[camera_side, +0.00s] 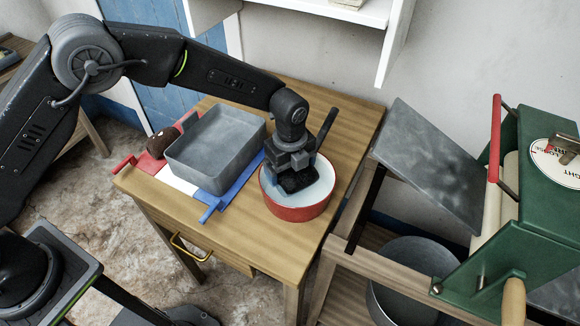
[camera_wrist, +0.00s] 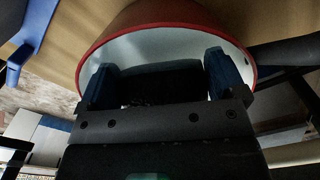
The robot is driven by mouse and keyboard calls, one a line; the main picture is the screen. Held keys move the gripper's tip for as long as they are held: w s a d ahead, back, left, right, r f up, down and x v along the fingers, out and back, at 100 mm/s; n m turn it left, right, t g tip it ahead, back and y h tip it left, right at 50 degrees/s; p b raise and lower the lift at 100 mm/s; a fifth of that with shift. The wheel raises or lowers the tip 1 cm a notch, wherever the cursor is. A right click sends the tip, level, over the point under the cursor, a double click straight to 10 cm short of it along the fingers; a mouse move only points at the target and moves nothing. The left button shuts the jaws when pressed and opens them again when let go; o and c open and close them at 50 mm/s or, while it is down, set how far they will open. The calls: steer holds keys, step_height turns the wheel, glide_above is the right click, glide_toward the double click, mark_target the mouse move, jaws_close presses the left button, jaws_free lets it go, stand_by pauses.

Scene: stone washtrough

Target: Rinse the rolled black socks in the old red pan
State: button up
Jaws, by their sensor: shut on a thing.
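The red pan (camera_side: 300,212), white inside with a dark handle, stands on the wooden table near its right edge. My gripper (camera_side: 296,182) points down into the pan. It is shut on the rolled black socks (camera_side: 298,184), which are within the pan's rim. In the wrist view the socks (camera_wrist: 165,80) sit as a dark bundle between the two blue fingers of my gripper (camera_wrist: 165,85), with the red rim of the pan (camera_wrist: 150,22) around them. Whether the socks touch the pan's bottom, and any water, I cannot tell.
A green-sided wringer (camera_side: 535,185) with a slanted grey board (camera_side: 425,165) stands to the right.

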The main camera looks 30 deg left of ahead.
stand_by(0.4)
steer(key=shift+f, duration=0.7)
stand_by(0.6)
steer(key=shift+r, duration=0.75)
stand_by(0.6)
steer(key=shift+f, duration=0.8)
stand_by(0.6)
steer(key=shift+r, duration=0.8)
